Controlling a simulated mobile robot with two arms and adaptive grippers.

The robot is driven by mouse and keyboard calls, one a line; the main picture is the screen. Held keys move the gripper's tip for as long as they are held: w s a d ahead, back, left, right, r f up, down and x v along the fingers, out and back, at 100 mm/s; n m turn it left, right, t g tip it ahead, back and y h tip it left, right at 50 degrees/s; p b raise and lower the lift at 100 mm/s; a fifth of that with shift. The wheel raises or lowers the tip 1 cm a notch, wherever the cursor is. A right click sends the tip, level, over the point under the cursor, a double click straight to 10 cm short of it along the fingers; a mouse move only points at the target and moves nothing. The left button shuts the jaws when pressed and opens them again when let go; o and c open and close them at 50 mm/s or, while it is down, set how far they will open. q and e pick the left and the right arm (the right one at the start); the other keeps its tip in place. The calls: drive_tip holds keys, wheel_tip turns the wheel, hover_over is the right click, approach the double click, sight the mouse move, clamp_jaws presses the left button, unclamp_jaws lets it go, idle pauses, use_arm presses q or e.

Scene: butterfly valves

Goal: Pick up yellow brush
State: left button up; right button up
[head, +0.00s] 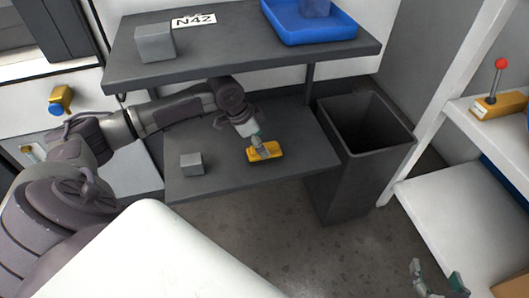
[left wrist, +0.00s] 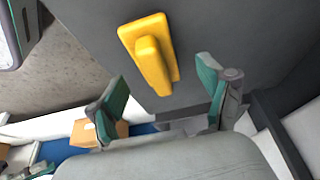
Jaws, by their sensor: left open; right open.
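The yellow brush (head: 268,151) lies on the lower grey shelf, near its right part. In the left wrist view the brush (left wrist: 150,50) shows its flat base and raised handle, ahead of the fingertips and roughly centred between them. My left gripper (head: 256,147) is right at the brush and partly covers it in the head view. In the left wrist view its two teal-padded fingers (left wrist: 164,92) are spread apart with nothing between their pads. My right gripper (head: 438,280) is open and empty at the bottom right of the head view, far from the brush.
A grey block (head: 192,164) sits on the lower shelf (head: 225,188), left of the brush. The upper shelf (head: 235,50) overhangs behind, with another grey block (head: 155,42) and a blue tray (head: 310,38). A dark bin (head: 345,165) stands right of the lower shelf.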

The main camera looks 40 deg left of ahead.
use_arm(q)
drive_tip(key=x, duration=0.1)
drive_tip(key=b+x, duration=0.1)
drive_tip(key=x, duration=0.2)
drive_tip(key=shift+d+b, duration=0.25)
drive_tip(key=shift+b, duration=0.05)
drive_tip(key=shift+w+f, duration=0.1)
use_arm(e)
drive_tip(key=w+a+r+t+y, duration=0.1)
drive_tip(key=w+a+r+t, duration=0.1)
drive_tip(key=r+t, duration=0.3)
wheel_tip(320, 180, up, 3)
drive_tip(key=shift+w+f+y, duration=0.1)
drive_tip(key=shift+w+y, duration=0.2)
drive_tip(key=shift+w, duration=0.25)
use_arm(q)
drive_tip(key=c, duration=1.3)
